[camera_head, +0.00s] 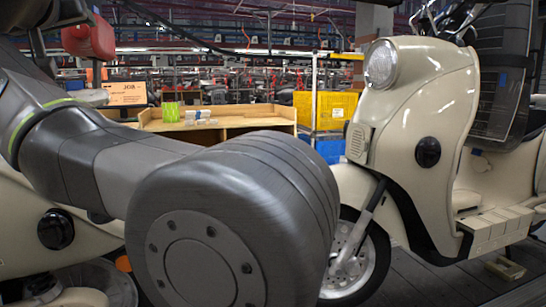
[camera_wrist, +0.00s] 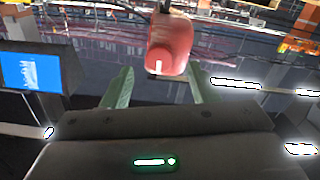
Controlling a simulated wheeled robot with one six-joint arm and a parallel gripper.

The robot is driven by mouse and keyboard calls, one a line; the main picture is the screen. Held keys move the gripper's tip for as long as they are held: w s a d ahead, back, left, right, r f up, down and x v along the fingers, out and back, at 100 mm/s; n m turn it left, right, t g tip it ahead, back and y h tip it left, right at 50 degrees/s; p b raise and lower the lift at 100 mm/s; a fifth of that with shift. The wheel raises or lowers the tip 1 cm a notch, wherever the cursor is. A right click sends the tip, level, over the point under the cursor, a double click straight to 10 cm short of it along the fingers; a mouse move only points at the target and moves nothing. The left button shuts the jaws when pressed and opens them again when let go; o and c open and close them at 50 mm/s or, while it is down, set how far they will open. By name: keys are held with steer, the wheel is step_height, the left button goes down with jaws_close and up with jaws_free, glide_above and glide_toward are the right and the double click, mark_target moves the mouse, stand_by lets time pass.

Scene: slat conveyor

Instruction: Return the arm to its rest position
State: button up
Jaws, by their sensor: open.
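My gripper (camera_wrist: 160,88) shows in the wrist view as two green fingers standing well apart. It is open, and nothing is held between them. A red rounded object (camera_wrist: 170,45) hangs beyond the fingertips, with the ceiling structure behind it. A red object (camera_head: 90,38) also hangs at the upper left of the head view. My arm fills the left and middle of the head view, with a large grey joint close to the camera. The gripper itself does not show in the head view.
A cream scooter (camera_head: 430,120) stands at the right on a dark slat floor (camera_head: 420,280). Cream bodywork (camera_head: 25,225) shows at the left behind my arm. A wooden workbench (camera_head: 240,118), a yellow crate (camera_head: 328,108) and a cardboard box (camera_head: 126,93) are behind. A blue screen (camera_wrist: 30,72) is at left in the wrist view.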

steer(key=shift+x, duration=1.4)
steer(key=v, duration=1.4)
steer(key=x, duration=1.3)
steer(key=shift+w, duration=0.35)
steer(key=n+p, duration=1.2)
steer(key=n, duration=0.4)
steer(key=shift+w+a+p, duration=0.1)
steer(key=shift+p, duration=0.2)
